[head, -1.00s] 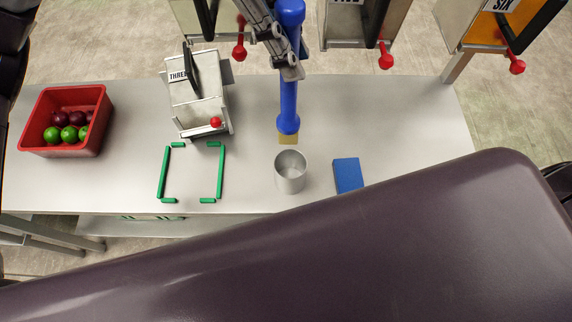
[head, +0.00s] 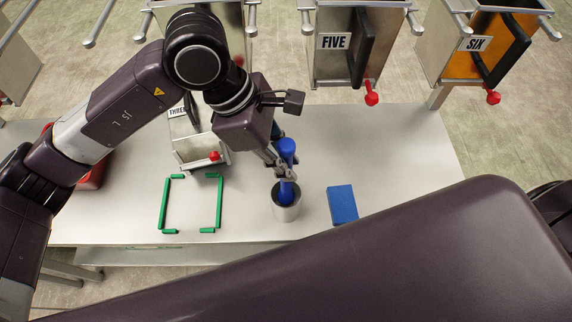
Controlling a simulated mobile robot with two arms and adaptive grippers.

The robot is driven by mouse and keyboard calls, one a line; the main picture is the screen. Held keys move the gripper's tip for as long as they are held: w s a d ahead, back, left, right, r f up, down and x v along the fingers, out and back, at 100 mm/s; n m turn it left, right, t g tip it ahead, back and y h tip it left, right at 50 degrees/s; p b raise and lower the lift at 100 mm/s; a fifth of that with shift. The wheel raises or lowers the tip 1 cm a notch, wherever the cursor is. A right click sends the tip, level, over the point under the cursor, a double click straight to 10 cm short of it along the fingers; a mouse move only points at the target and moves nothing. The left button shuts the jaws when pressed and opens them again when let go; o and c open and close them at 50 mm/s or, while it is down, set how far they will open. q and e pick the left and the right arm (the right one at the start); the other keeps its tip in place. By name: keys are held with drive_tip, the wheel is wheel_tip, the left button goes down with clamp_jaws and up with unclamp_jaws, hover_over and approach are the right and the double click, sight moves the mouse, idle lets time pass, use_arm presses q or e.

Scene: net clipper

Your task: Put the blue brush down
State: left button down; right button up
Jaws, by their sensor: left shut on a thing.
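The blue brush (head: 287,150) stands about upright, its lower end inside the grey metal cup (head: 287,211) on the table. My left gripper (head: 283,169) is shut on the brush's blue handle, just above the cup's rim. The brush's bristle end is hidden inside the cup, so I cannot tell whether it touches the bottom. My right gripper is not in view.
A blue block (head: 342,204) lies right of the cup. Green corner pieces (head: 162,204) frame an area to the left. The box marked THREE (head: 200,150) stands behind it. A red crate (head: 93,175) is mostly hidden by my left arm. The table's right side is clear.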

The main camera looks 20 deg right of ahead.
use_arm(q)
drive_tip(key=shift+f, duration=1.65)
drive_tip(key=c, duration=1.8)
unclamp_jaws()
drive_tip(key=shift+r, duration=0.1)
drive_tip(key=b+v, duration=0.3)
drive_tip(key=v, duration=0.9)
drive_tip(key=shift+w+r, duration=0.1)
drive_tip(key=shift+r, duration=0.05)
